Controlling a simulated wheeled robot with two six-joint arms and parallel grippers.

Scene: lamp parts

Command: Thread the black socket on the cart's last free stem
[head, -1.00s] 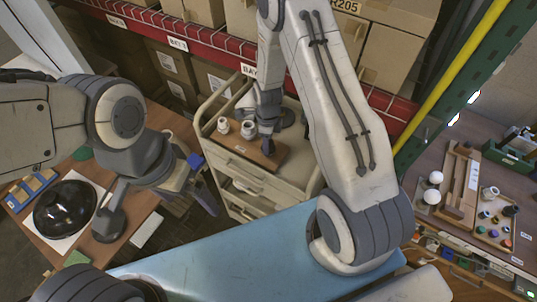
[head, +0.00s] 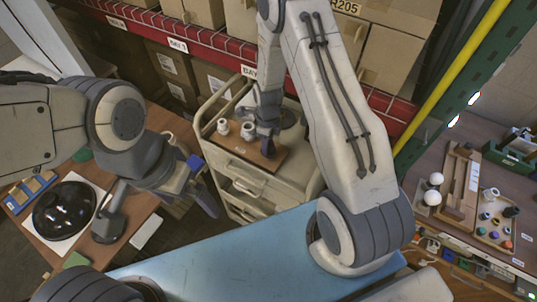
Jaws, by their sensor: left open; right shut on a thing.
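The cart (head: 262,185) stands in the middle with a brown wooden board (head: 240,150) on its top. Two white sockets (head: 223,127) (head: 248,130) stand upright on the board's left part. My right gripper (head: 267,146) is low over the board's right part, just right of the white sockets. It is shut on a dark piece, apparently the black socket, which its fingers almost wholly hide. The stem under it is hidden too, so I cannot tell whether the socket is around it. My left gripper (head: 206,190) is open and empty, left of the cart.
A round dark object on the cart top lies behind my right gripper. The left table holds a black lamp shade (head: 64,209) on a white sheet. The right table holds white bulbs (head: 434,186) and a tray (head: 480,232) of small parts. Shelving with boxes stands behind the cart.

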